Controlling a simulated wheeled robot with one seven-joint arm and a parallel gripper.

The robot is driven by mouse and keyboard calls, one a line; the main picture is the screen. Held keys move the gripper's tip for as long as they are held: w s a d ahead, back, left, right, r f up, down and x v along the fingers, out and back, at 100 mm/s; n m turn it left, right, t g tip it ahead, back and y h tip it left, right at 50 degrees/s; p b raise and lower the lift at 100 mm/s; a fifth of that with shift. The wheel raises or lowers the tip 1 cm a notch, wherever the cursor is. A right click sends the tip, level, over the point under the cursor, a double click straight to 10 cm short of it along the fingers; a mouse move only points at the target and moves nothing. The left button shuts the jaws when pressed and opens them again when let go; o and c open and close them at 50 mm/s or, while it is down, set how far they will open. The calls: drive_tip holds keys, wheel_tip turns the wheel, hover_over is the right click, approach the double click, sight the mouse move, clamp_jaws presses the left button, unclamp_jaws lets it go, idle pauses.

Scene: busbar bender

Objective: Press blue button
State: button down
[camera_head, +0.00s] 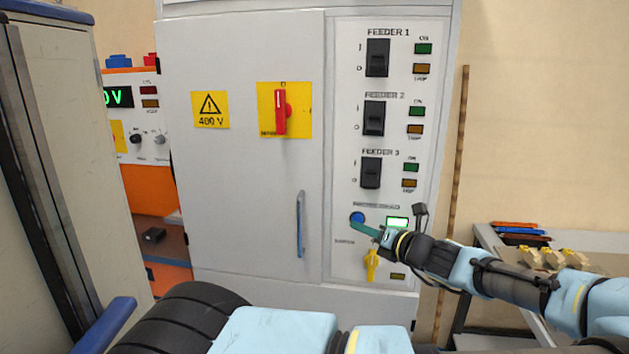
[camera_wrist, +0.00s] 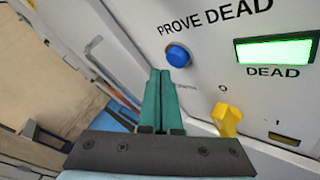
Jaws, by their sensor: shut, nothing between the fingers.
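The blue button (camera_wrist: 178,56) is a round knob on the white panel under the words PROVE DEAD in the wrist view. In the head view the blue button (camera_head: 357,217) sits low on the cabinet's right panel. My gripper (camera_wrist: 160,75) is shut and empty, its two green fingers side by side. Its tips lie just below and left of the button in the wrist view. In the head view my gripper (camera_head: 353,223) reaches from the right to the button's lower edge. I cannot tell whether the tips touch it.
A lit green display (camera_wrist: 276,50) marked DEAD is right of the button. A yellow key-like switch (camera_wrist: 227,120) sticks out below it. The cabinet door (camera_head: 240,190) has a blue handle (camera_head: 300,224) and a red rotary switch (camera_head: 281,111). A bench (camera_head: 490,235) stands at the right.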

drive_tip(key=shift+s+a+p, duration=0.25)
drive_tip(key=shift+s+p, duration=0.3)
drive_tip(key=shift+s, duration=0.6)
drive_tip(key=shift+s+a+p, duration=0.25)
drive_tip(key=shift+s+p, duration=0.3)
drive_tip(key=shift+s, duration=0.6)
drive_tip(key=s+a+f+n+g+b, duration=0.1)
drive_tip(key=s+a+f+n+g, duration=0.2)
drive_tip(key=a+f+n+g, duration=0.3)
drive_tip(key=s+a+f+n+g, duration=0.3)
drive_tip(key=a+f+n+g, duration=0.1)
drive_tip(key=a+n, duration=0.35)
drive_tip(key=s+a+n+g+h, duration=0.1)
drive_tip(key=s+n+g+h, duration=0.35)
drive_tip(key=n, duration=0.45)
wheel_tip(320, 180, up, 12)
drive_tip(key=a+n+t+h+b, duration=0.1)
drive_tip(key=n+h, duration=0.4)
drive_tip(key=n, duration=0.7)
drive_tip(key=shift+a+n+t+b, duration=0.35)
drive_tip(key=shift+a+t, duration=0.35)
drive_tip(key=shift+t, duration=0.15)
drive_tip(key=shift+r, duration=0.1)
